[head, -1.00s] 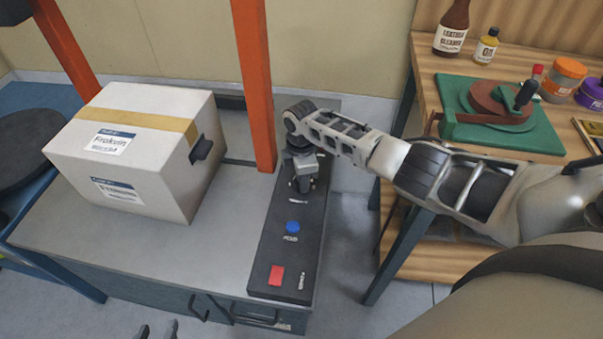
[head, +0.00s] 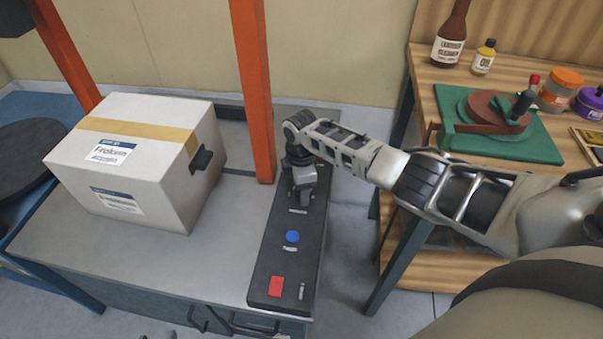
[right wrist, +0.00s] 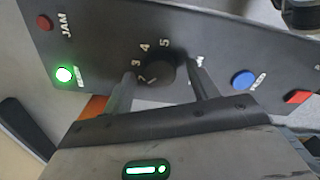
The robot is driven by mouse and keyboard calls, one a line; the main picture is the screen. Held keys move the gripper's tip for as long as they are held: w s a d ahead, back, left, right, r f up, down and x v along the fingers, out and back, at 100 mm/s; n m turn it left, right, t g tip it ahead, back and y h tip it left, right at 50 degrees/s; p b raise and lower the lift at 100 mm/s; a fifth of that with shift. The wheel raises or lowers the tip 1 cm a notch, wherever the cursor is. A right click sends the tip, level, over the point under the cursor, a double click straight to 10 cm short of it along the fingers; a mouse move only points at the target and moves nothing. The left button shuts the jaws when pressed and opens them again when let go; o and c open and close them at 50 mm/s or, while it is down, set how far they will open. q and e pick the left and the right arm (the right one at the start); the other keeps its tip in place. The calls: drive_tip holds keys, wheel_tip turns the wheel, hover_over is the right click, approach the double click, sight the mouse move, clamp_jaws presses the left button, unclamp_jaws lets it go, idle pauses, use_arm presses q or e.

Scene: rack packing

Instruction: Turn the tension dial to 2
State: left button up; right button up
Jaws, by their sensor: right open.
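The tension dial (right wrist: 161,73) is a round black knob on the black control panel (right wrist: 105,40), with white numerals 2 to 5 around it in the right wrist view. A pale mark shows on its lower-left side, close to the 2; I cannot be sure it is the pointer. My right gripper (right wrist: 164,84) is open, with one finger on each side of the dial; contact is unclear. In the head view the right gripper (head: 303,202) points down at the panel's far part and hides the dial. Dark tips at the bottom edge may be my left gripper (head: 172,336).
The panel also has a blue button (head: 292,237), a red button (head: 275,286) and a lit green button (right wrist: 65,74). A taped carton (head: 130,165) stands left on the grey machine top (head: 200,255). An orange post (head: 254,90) rises close beside my right gripper.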

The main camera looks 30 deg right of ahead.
wheel_tip(320, 180, up, 16)
drive_tip(key=p, duration=0.1)
drive_tip(key=shift+p, duration=0.35)
drive_tip(key=shift+f, duration=0.15)
